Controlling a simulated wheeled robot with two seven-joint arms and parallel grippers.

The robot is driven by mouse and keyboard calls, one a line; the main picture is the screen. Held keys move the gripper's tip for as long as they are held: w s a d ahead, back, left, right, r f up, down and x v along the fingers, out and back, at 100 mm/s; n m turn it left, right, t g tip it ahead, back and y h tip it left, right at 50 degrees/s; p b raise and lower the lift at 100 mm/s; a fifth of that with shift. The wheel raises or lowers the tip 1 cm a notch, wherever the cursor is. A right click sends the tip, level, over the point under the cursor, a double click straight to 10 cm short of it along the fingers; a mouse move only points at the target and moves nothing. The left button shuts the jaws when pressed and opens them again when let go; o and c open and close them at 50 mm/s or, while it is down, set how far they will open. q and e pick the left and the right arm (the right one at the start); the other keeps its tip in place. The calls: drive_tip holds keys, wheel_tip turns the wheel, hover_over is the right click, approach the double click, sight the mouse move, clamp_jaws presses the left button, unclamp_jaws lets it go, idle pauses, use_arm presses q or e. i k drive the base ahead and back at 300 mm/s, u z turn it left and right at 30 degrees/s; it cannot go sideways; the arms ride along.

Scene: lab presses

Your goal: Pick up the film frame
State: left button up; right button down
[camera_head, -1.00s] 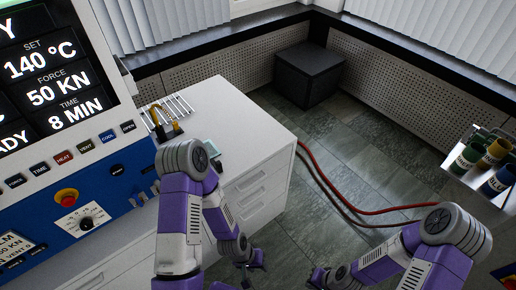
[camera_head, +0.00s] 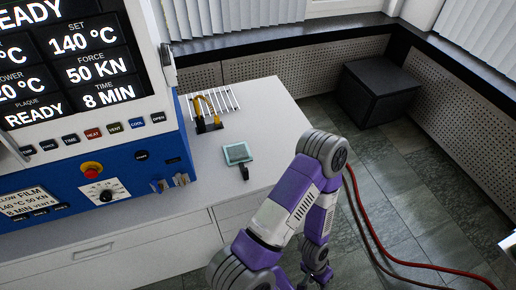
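My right gripper is out of view.
The blue and white press (camera_head: 110,185) with its screen fills the left. A yellow-handled item (camera_head: 207,108) and a metal rod rack (camera_head: 228,98) are behind the film frame. Red hoses (camera_head: 365,215) run across the floor; a dark box (camera_head: 378,92) stands at the back.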

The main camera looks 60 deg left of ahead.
sight(240, 153)
drive_tip(key=u, duration=0.05)
drive_tip(key=i, duration=0.8)
drive_tip(key=u, duration=2.1)
